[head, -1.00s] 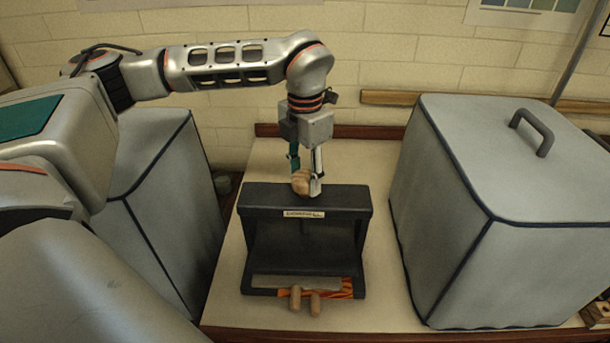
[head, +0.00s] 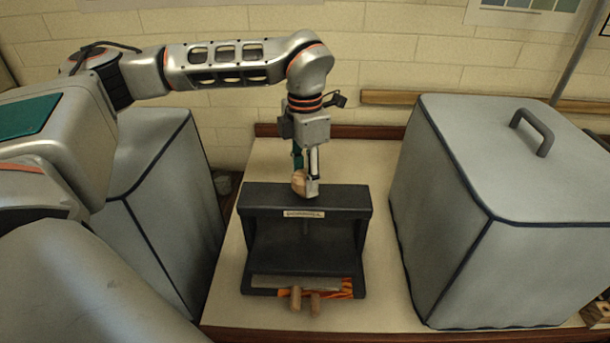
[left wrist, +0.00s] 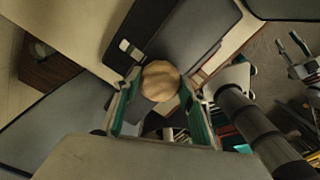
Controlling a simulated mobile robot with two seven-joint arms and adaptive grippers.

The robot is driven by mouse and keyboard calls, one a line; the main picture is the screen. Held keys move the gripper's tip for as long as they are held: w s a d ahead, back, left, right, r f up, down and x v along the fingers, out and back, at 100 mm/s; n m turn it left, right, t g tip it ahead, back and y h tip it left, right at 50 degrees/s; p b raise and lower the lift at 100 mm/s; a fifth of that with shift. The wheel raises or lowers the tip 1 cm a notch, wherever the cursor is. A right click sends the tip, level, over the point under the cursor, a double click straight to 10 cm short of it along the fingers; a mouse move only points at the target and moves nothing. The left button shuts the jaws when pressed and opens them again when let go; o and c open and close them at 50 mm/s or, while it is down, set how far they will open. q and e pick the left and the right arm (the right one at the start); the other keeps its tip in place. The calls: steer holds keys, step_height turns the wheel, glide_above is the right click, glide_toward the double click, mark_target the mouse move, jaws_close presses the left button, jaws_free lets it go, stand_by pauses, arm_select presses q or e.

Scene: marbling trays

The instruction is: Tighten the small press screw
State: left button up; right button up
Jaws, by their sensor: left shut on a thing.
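The small press (head: 262,212) is a dark frame with a pale label on its top beam, standing on the table. Its screw has a round wooden knob (head: 299,182) above the beam. My left gripper (head: 306,184) points down from above and is shut on the knob. In the left wrist view the knob (left wrist: 160,81) sits between the two green-lined fingers. The screw's shaft is mostly hidden. Below the beam, a grey plate (head: 300,282) lies over orange patterned material, with two wooden handles sticking out in front. My right gripper does not show in the head view.
A large grey covered box (head: 440,220) with a handle on top stands to the right of the press. Another grey covered box (head: 165,225) stands to the left. Bare tabletop (head: 385,300) lies between the press and the right box.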

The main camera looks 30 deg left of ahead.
mark_target(305, 175)
arm_select(q)
steer(key=o, duration=1.1)
steer(key=shift+o, duration=0.2)
step_height(305, 175, up, 12)
